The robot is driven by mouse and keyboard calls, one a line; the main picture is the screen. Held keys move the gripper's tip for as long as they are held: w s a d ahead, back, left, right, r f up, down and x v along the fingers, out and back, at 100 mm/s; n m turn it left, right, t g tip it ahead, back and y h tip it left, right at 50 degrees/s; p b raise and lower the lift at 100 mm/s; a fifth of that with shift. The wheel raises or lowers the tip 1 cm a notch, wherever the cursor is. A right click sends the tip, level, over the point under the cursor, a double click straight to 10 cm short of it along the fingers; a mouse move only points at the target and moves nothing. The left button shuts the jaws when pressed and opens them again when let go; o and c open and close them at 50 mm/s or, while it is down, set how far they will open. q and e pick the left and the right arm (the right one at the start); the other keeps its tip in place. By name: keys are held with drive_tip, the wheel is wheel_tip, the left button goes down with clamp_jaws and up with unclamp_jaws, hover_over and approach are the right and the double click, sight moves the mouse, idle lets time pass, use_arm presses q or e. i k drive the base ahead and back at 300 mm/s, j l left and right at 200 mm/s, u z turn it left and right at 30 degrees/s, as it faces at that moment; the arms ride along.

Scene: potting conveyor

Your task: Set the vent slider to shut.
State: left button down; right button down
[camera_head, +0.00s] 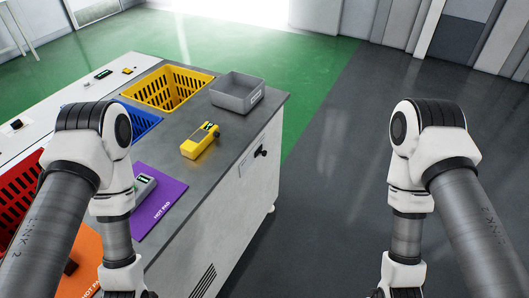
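A black knob (261,151) sits on a pale plate (252,160) on the right side face of the grey-topped counter, just below the top edge. It looks like the vent slider, and it stands toward the plate's upper right end. Any marks for open or shut are too small to read. My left arm comes down in front of the counter's near left part, and my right arm hangs over the bare floor at right. Both arms run out of the bottom edge, so the fingers of both grippers are hidden. Neither arm touches the knob.
On the counter (238,128) stand a yellow basket (167,88), a grey bin (237,94), a yellow device (200,140) and a purple hot pad (160,208) with a grey device (143,187). A slotted grille (204,281) is low on the side. Floor right of the counter is clear.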

sight(263, 153)
drive_tip(key=i+l+u, duration=0.15)
drive_tip(key=u, duration=0.3)
drive_tip(key=i+l+u, duration=0.1)
drive_tip(key=l+u, duration=0.3)
drive_tip(key=i+l+u, duration=0.1)
drive_tip(key=u, duration=0.35)
